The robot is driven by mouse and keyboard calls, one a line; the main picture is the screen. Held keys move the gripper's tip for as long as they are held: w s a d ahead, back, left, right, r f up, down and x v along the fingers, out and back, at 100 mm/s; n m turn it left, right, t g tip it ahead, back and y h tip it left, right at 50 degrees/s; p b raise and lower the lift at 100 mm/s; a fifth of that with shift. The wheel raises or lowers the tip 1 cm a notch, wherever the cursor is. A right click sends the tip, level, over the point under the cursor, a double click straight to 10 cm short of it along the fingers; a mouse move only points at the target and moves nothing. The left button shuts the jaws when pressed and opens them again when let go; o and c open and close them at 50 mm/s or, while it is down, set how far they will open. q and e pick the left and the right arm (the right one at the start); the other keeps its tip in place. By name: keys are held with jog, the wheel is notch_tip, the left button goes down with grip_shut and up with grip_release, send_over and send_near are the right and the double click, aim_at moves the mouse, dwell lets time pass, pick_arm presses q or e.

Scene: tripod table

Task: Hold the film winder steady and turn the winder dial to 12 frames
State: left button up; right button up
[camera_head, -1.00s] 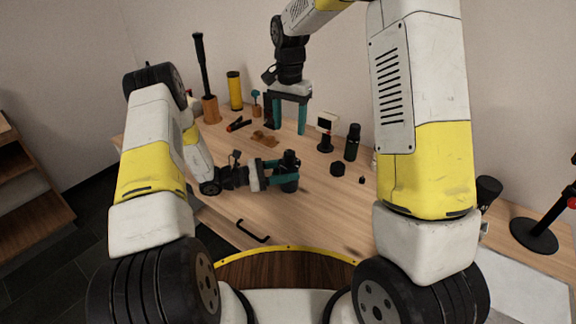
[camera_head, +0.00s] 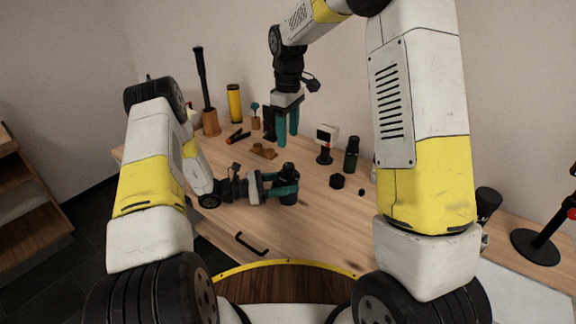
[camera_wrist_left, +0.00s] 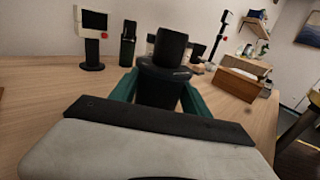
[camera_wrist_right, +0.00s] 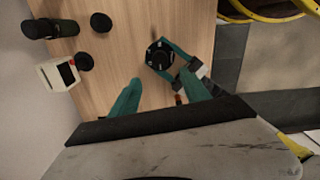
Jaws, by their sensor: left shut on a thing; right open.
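The film winder (camera_head: 288,172) is a dark upright cylinder with a narrower black dial on top, standing near the table's front edge. My left gripper (camera_head: 284,184) is shut around its body from the left; the left wrist view shows the winder (camera_wrist_left: 163,68) between the green fingers. In the right wrist view the round top of the winder (camera_wrist_right: 160,54) is seen from above, with pale marks around it. My right gripper (camera_head: 287,125) is open and empty, pointing down above the table, behind the winder and apart from it. Its fingers (camera_wrist_right: 165,92) frame bare wood.
A small screen on a stand (camera_head: 326,140), a dark bottle (camera_head: 351,155) and a black hexagonal knob (camera_head: 337,181) stand right of the winder. A yellow cylinder (camera_head: 234,103), an orange-tipped tool (camera_head: 237,136) and a brown block (camera_head: 263,150) are further back.

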aim_at(288, 165)
notch_tip(288, 165, down, 12)
jog(key=shift+r, duration=0.15)
jog(key=shift+c, duration=0.4)
grip_shut()
